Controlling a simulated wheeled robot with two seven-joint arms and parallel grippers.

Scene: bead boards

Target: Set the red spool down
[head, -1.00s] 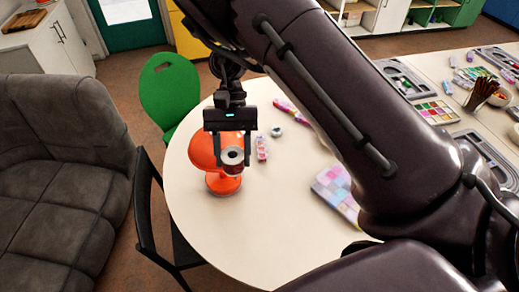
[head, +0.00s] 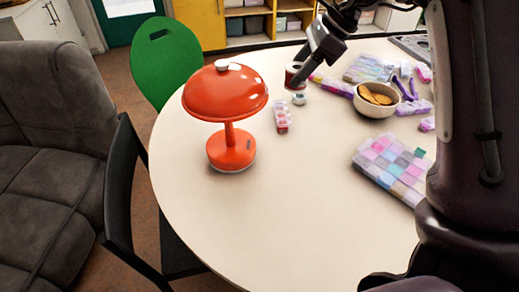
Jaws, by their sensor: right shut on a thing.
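The red spool (head: 293,75), with a pale top rim, is held by my right gripper (head: 299,72) towards the far side of the round white table (head: 270,220). The dark fingers cover part of the spool. I cannot tell whether its underside touches the table. My left gripper is not in view.
An orange lamp (head: 230,148) stands on the left of the table. A small round grey item (head: 299,98) and a pink bead box (head: 281,116) lie near the spool. A bowl (head: 376,101) and a colourful bead board (head: 391,168) are to the right. The table's front middle is clear.

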